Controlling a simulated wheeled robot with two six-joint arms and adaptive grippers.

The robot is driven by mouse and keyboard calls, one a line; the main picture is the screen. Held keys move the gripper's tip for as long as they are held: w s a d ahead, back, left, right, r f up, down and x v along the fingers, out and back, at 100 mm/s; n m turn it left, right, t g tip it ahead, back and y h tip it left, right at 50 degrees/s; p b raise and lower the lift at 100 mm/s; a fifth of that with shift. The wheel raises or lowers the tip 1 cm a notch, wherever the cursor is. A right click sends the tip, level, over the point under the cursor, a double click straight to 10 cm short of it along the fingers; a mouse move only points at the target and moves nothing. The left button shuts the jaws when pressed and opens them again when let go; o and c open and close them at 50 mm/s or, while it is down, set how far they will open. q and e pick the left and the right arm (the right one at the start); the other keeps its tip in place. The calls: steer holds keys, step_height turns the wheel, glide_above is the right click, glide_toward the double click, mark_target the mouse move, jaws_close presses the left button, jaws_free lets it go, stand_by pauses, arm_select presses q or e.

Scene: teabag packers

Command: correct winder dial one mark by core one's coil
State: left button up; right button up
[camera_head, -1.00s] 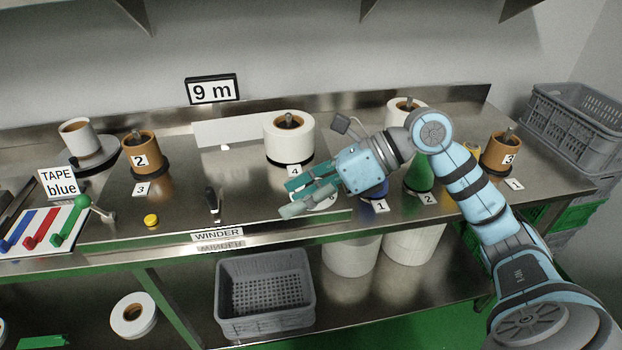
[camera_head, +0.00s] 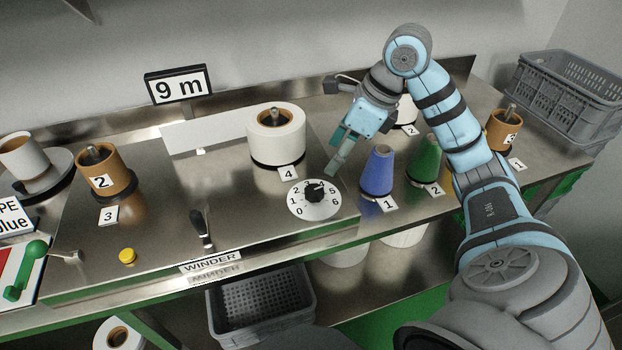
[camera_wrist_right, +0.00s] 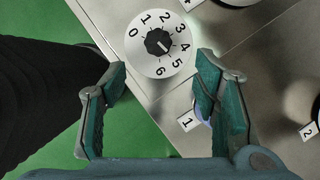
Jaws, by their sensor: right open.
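A white coil on a brown core (camera_head: 22,165) sits on the grey turntable at left. Brown cores numbered 2 (camera_head: 115,178) and 3 (camera_head: 495,136) stand on pegs. No core numbered 1 is readable. My left gripper is out of view.
A large white roll (camera_head: 266,143) stands behind the dial. Blue (camera_head: 378,172) and green (camera_head: 424,160) cones stand right of it. A black lever (camera_head: 199,222) and yellow button (camera_head: 127,256) are to the left. A "9 m" sign (camera_head: 180,84) stands at the back.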

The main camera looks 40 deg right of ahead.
steer(key=b, duration=0.2)
glide_toward(312, 189)
steer(key=f, duration=0.2)
steer(key=shift+a+f, duration=0.25)
steer(key=shift+f, duration=0.05)
steer(key=x, duration=0.2)
steer(key=w+x, duration=0.1)
steer(key=x, duration=0.2)
steer(key=shift+w+a+f+b, duration=0.1)
steer(key=shift+b, duration=0.25)
steer(key=shift+w+f, duration=0.1)
steer(key=shift+f, duration=0.2)
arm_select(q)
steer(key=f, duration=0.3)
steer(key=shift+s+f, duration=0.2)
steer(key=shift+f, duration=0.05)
arm_select(e)
steer(key=shift+s+r, duration=0.1)
steer(key=shift+s, duration=0.15)
steer(key=shift+w, duration=0.1)
steer(key=c, duration=1.2)
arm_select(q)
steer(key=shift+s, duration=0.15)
arm_select(e)
steer(key=shift+o, duration=0.2)
